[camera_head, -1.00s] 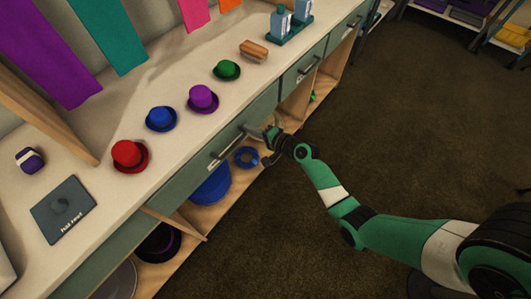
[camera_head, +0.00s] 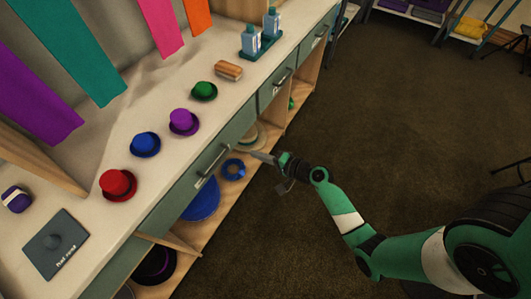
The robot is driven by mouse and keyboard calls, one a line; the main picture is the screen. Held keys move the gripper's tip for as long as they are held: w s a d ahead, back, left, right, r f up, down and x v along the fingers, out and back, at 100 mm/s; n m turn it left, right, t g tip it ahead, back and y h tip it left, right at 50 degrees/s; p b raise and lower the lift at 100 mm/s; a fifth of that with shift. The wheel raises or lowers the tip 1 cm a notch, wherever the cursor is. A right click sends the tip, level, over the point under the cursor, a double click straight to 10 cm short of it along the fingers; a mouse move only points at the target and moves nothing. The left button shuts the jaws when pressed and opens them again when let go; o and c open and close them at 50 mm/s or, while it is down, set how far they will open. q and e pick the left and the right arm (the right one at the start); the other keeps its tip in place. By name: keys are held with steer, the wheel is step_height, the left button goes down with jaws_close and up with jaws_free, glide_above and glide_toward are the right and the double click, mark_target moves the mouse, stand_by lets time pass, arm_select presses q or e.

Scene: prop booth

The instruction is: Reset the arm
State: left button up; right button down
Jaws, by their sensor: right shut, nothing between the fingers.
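My right arm, green and white, comes in from the lower right. Its gripper (camera_head: 265,158) is shut and empty, in front of the open shelf below the counter. It is apart from the drawer handle (camera_head: 206,166), which lies to its left. The drawer under the counter edge looks closed. My left gripper is not in view.
The counter (camera_head: 130,215) carries red (camera_head: 117,184), blue (camera_head: 145,144), purple (camera_head: 184,121) and green (camera_head: 204,91) hats, a brush (camera_head: 228,70), a bottle tray (camera_head: 262,45) and a hat rest pad (camera_head: 57,243). The shelf below holds more hats. The dark floor (camera_head: 350,110) is open.

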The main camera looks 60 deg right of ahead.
steer(key=v, duration=0.2)
steer(key=shift+s, duration=0.3)
